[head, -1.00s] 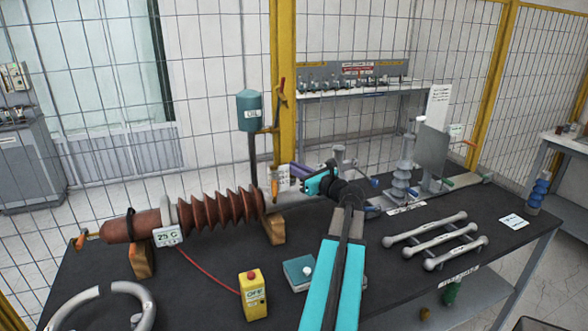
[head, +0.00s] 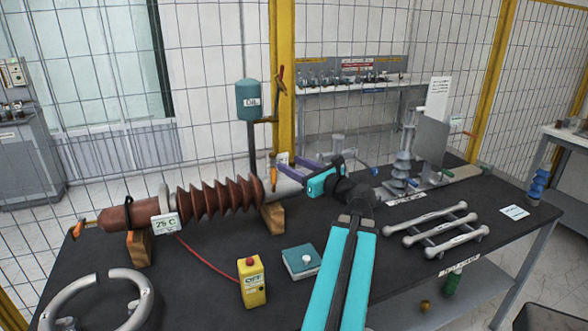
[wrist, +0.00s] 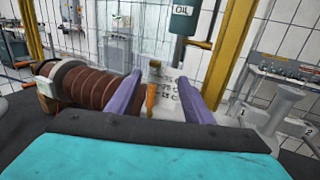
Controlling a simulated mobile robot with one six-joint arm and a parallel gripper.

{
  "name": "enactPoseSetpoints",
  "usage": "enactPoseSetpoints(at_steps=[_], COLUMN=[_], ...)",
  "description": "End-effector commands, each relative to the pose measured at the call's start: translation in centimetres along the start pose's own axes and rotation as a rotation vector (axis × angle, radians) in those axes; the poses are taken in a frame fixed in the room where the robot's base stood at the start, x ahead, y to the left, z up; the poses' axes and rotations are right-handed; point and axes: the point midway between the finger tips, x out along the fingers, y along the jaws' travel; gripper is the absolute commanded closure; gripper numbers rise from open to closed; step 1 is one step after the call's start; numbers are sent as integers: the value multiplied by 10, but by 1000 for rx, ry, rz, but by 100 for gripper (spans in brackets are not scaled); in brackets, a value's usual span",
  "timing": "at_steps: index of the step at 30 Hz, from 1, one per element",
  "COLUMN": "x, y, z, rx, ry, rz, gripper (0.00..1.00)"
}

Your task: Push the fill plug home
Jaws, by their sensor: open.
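My gripper (head: 286,172) is open, with two purple fingers pointing left over the right end of the brown ribbed bushing (head: 222,199). In the wrist view the fingers (wrist: 159,82) stand apart with nothing held. The orange piece also shows in the head view (head: 274,170), left of the fingers. I cannot tell which piece is the fill plug. The bushing lies level on wooden blocks (head: 273,219).
A teal oil tank (head: 248,100) on a post stands behind the bushing. A yellow box (head: 252,282), a teal box (head: 301,261) and a grey ring (head: 92,300) lie in front. A grey rack (head: 434,230) and a grey insulator (head: 403,160) are to the right.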

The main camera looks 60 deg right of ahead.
Motion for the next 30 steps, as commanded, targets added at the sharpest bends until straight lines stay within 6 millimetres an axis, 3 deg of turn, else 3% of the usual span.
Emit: enactPoseSetpoints(at_steps=[10,30], x=[-11,-11], y=[8,8], z=[-1,1], rx=[0,0], ry=[1,1], rz=[-3,-2], gripper=[53,53])
